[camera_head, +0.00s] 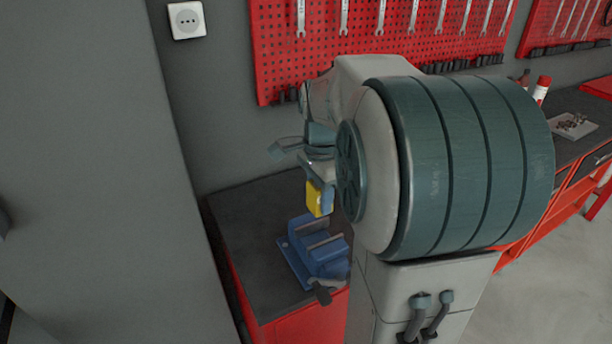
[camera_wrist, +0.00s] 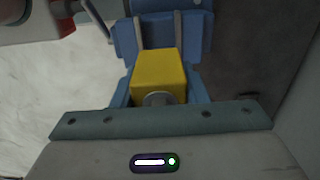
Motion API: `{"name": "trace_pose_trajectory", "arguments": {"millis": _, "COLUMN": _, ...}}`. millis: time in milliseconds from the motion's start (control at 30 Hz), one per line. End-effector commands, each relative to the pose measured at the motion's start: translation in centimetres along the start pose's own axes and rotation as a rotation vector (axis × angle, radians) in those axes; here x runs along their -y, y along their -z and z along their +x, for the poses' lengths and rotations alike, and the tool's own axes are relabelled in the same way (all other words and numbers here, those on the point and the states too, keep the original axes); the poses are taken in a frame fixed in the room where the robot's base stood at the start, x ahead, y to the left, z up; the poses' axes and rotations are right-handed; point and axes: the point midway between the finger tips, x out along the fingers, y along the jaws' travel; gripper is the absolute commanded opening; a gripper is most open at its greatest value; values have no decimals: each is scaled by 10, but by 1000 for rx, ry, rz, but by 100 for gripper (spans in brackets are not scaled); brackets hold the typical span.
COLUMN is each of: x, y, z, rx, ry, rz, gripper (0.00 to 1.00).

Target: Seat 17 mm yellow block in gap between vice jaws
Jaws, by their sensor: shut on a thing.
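The yellow block (camera_head: 319,198) is held by my gripper (camera_head: 317,178), above the blue vice in the head view. In the wrist view the yellow block (camera_wrist: 159,74) fills the middle, with part of the vice behind it. The blue vice (camera_head: 322,262) stands on the dark bench top with its jaws facing up; its jaws also show in the wrist view (camera_wrist: 130,38). The block is apart from the vice in the head view. My fingertips are mostly hidden in the wrist view, and my arm hides part of the vice's right side in the head view.
The dark bench top (camera_head: 252,232) has free room left of and behind the vice. A red pegboard with wrenches (camera_head: 275,55) hangs on the wall behind. A grey wall or cabinet (camera_head: 95,150) stands close on the left. A second bench with a tray (camera_head: 573,127) is at right.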

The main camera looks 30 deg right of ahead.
Motion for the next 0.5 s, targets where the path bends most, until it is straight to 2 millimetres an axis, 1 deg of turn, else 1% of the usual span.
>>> {"name": "trace_pose_trajectory", "arguments": {"millis": 133, "x": 0, "y": 1, "z": 3, "rx": -1, "ry": 1, "rz": 3, "gripper": 1}}
{"name": "trace_pose_trajectory", "arguments": {"millis": 267, "x": -1, "y": 3, "z": 13, "rx": -1, "ry": 1, "rz": 7, "gripper": 1}}
{"name": "trace_pose_trajectory", "arguments": {"millis": 500, "x": -1, "y": 3, "z": 42, "rx": 0, "ry": 1, "rz": 7, "gripper": 1}}
